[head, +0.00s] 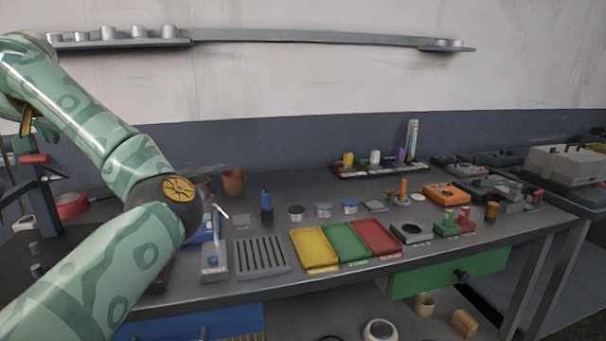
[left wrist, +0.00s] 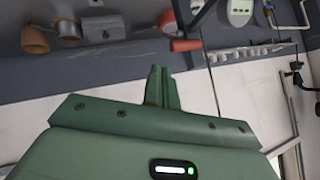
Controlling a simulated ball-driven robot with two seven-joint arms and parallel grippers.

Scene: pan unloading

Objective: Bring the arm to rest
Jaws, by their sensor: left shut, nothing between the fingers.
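My left arm, green with a darker pattern, comes in from the left of the head view. It bends at a dark joint with a yellow cap in front of the left part of the workbench, then runs down out of the lower left edge. My left gripper (left wrist: 162,82) shows in the left wrist view as two green fingers close together, shut and empty. In that view it is tilted towards a pale wall and seems clear of any object. My right arm and gripper are not in view.
The workbench (head: 350,280) carries yellow (head: 313,248), green (head: 347,241) and red (head: 378,237) trays, a slotted grey plate (head: 261,256) and a brown cup (head: 233,182). A long shelf (head: 310,37) hangs on the wall. A red-handled tool (left wrist: 186,45) is near the gripper in the wrist view.

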